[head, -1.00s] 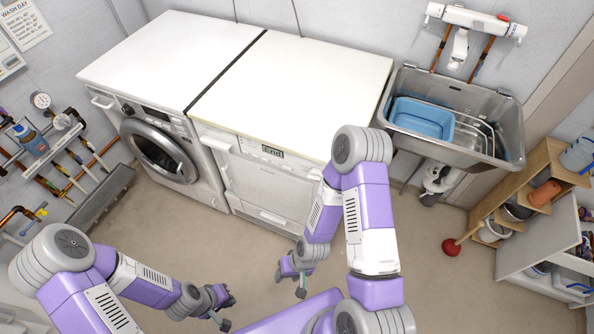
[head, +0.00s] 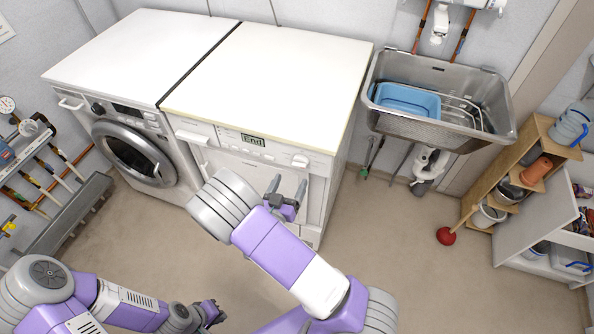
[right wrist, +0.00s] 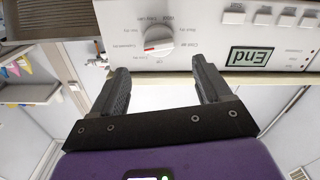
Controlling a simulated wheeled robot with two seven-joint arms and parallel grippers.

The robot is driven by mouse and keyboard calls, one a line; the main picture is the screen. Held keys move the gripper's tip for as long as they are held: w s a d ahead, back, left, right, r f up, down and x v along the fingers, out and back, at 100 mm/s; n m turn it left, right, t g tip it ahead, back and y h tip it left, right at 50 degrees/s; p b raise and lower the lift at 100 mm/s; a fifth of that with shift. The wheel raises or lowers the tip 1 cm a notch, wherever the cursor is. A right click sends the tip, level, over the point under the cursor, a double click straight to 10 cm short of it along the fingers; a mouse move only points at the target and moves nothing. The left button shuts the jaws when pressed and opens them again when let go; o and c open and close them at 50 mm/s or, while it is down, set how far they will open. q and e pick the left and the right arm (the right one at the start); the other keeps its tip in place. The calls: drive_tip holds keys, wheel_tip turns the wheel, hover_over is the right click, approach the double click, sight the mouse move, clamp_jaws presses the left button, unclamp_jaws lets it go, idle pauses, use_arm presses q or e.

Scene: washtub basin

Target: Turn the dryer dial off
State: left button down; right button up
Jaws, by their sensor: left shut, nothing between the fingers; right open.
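The dryer (head: 235,150) is the right-hand white machine, with a display reading "End" (head: 253,140). Its round white dial (head: 300,160) is at the right end of the control panel. In the right wrist view the dial (right wrist: 157,38) appears upside down, with a red mark pointing to the lower left and printed labels around it. My right gripper (head: 287,186) is open and empty, below and in front of the dial. In the right wrist view its fingertips (right wrist: 160,65) lie either side of the dial's lower edge, apparently short of it. My left gripper (head: 217,311) is shut and empty, low over the floor.
A washing machine (head: 128,130) stands left of the dryer. Right of the dryer are a metal sink (head: 440,128) holding a blue basin (head: 408,101), and a wooden shelf (head: 535,135) with pots. A red plunger (head: 446,236) stands on the floor. The floor before the machines is clear.

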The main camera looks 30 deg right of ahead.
sight(298, 166)
drive_tip(key=b+x, duration=0.1)
drive_tip(key=x, duration=0.6)
drive_tip(key=shift+s, duration=0.1)
drive_tip(key=c, duration=1)
drive_tip(key=shift+c, duration=0.2)
